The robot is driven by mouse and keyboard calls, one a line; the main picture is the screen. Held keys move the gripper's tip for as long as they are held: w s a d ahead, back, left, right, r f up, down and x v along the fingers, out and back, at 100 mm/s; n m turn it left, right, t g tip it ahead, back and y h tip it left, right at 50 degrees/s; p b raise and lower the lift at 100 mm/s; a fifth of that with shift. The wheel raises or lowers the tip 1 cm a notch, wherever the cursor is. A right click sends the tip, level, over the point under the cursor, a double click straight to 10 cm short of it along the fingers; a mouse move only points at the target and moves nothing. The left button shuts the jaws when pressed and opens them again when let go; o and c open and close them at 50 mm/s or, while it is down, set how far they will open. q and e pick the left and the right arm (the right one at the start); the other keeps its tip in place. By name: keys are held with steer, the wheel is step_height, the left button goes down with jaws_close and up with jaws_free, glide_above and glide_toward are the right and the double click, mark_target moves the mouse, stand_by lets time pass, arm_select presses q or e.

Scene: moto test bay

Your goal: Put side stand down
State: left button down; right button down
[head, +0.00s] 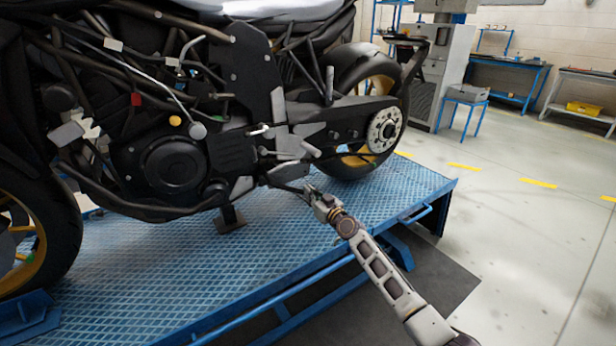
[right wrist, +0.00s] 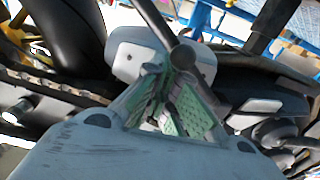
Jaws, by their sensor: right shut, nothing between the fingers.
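The motorcycle (head: 180,160) stands on a blue lift platform. A thin dark bar (head: 288,188), which looks like the side stand, runs from its lower frame toward my right gripper; I cannot tell its exact angle. My right gripper (head: 310,192) is shut and empty, low beside the bike, below the footrest area. In the right wrist view, the green-padded fingers (right wrist: 172,88) are together near a dark rod with a round end (right wrist: 182,56). I cannot tell whether they touch it. My left gripper is not in view.
A short support (head: 230,217) stands under the engine. The rear wheel (head: 362,78) is behind my gripper. Open floor (head: 520,240) lies at right.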

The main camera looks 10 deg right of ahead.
steer(key=shift+a+f, duration=0.1)
steer(key=shift+f, duration=0.05)
steer(key=shift+w+a+f+b, duration=0.15)
steer(key=shift+a+f+b, duration=0.1)
steer(key=shift+f+b, duration=0.35)
steer(key=shift+w+a+f+b, duration=0.1)
steer(key=shift+a+f+b, duration=0.15)
steer(key=shift+f+b, duration=0.3)
steer(key=shift+r, duration=0.25)
steer(key=shift+s+d+r+p, duration=0.15)
steer(key=shift+d+r+p, duration=0.1)
steer(key=shift+r+p, duration=0.15)
steer(key=shift+r, duration=0.1)
stand_by(0.5)
steer(key=p+v, duration=0.2)
steer(key=v, duration=0.8)
steer(key=shift+p, duration=0.3)
stand_by(0.6)
